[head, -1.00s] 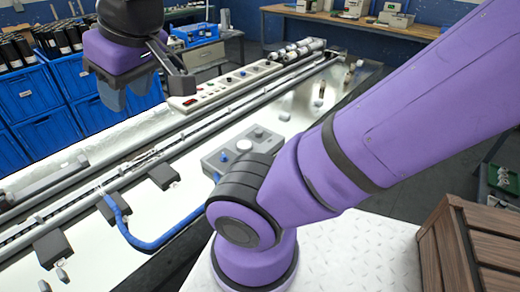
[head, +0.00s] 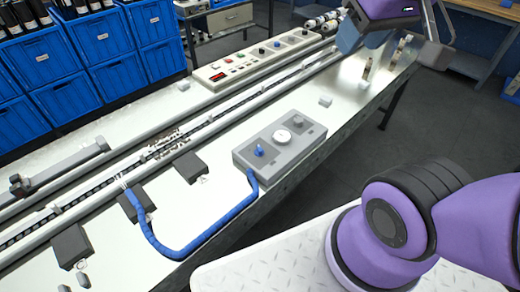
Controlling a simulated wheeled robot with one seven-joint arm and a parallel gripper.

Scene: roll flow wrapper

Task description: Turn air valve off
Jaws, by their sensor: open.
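The air valve appears to be the blue knob (head: 260,151) on top of a grey control box (head: 305,145) on the white machine table. A round white gauge (head: 283,136) and a dark grey fitting sit beside it on the box. A blue hose (head: 190,256) runs from the box's left end. The knob's exact turn angle is too small to read. My gripper (head: 362,38) is at the top right, partly cut off by the frame, above the far end of the table. It is open and apart from the box, with nothing visible between its fingers.
A long conveyor rail (head: 190,130) crosses the table. Behind it is a control panel (head: 258,57) with several buttons and knobs. The table around the grey box is mostly clear.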

